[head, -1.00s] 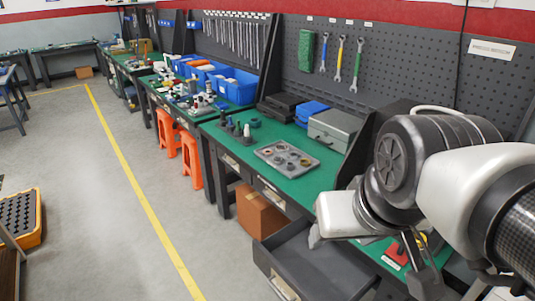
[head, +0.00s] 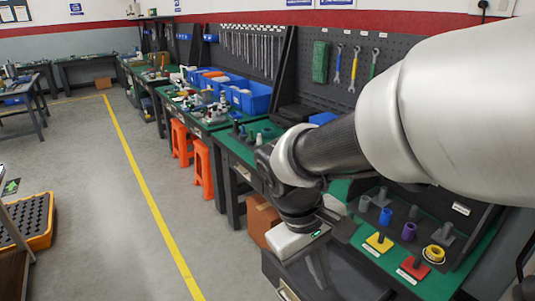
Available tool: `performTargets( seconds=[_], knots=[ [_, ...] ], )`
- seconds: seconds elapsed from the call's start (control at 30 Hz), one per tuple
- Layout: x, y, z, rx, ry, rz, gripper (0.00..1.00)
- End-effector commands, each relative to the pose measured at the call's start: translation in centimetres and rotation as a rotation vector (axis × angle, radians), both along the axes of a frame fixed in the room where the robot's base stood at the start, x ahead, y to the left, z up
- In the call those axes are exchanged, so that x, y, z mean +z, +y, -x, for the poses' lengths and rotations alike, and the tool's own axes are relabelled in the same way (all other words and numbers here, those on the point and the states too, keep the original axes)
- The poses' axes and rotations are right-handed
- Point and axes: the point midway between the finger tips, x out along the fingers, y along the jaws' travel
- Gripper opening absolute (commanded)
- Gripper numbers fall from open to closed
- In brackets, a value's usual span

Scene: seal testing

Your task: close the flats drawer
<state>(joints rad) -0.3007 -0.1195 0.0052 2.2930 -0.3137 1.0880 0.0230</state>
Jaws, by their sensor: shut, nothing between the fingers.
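A dark grey drawer (head: 281,270) stands pulled out from under the green-topped bench at the bottom of the head view. Its front, with a pale handle (head: 287,292), is partly cut off by the lower picture edge. I take it to be the flats drawer; no label on it is readable. My gripper (head: 321,279) is shut and empty. It points down over the open drawer, behind its front panel as seen here. Whether its tips touch the drawer cannot be told. My arm hides part of the bench behind it.
Colored stands (head: 378,243) with rings and plugs sit on the bench right of my gripper. A cardboard box (head: 262,220) is under the bench, left of the drawer. Orange stools (head: 203,168) stand farther along. The floor left of the bench, with a yellow line (head: 150,190), is clear.

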Motion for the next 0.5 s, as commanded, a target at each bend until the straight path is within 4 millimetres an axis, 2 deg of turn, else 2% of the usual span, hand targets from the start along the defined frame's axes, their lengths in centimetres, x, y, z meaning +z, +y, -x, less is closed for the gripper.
performTargets(
  seconds=[0.03,0.27,0.5],
  knots=[
    [-2.9,0.6,-0.5,0.065,0.076,0.067,0.0],
    [-11.8,2.6,-2.6,0.344,0.327,0.386,0.0],
    [-22.0,5.4,-3.9,0.655,0.516,0.76,0.0]
  ],
)
